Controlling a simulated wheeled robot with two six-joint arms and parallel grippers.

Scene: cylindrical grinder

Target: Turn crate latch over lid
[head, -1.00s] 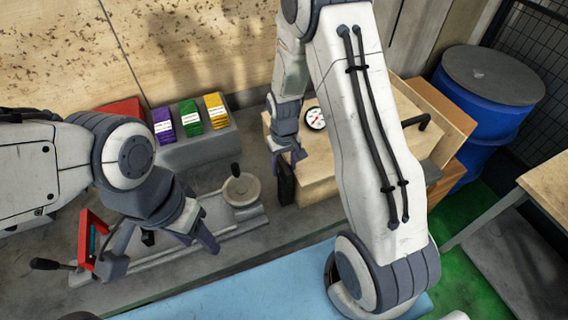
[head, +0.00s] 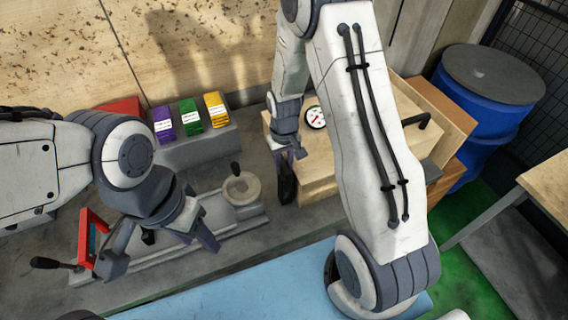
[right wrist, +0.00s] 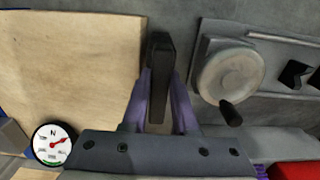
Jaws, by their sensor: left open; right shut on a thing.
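The wooden crate (head: 318,188) stands right of centre in the head view, with its pale lid (head: 345,130) on top. The crate's wood also fills the left of the right wrist view (right wrist: 70,70). The black latch (head: 286,187) is at the crate's left side. In the right wrist view the latch (right wrist: 159,75) stands between the purple fingers of my right gripper (right wrist: 160,92), which is shut on it. My arm and gripper partly hide the latch in the head view. My left gripper (head: 193,238) is open and empty, above the grey machine bed at the left.
A round dial gauge (head: 315,117) sits on the crate. A handwheel (head: 241,188) stands between my grippers. Purple, green and yellow boxes (head: 191,113) stand on a grey block behind. A red frame (head: 87,238) is at left. Blue barrels (head: 485,95) stand at right.

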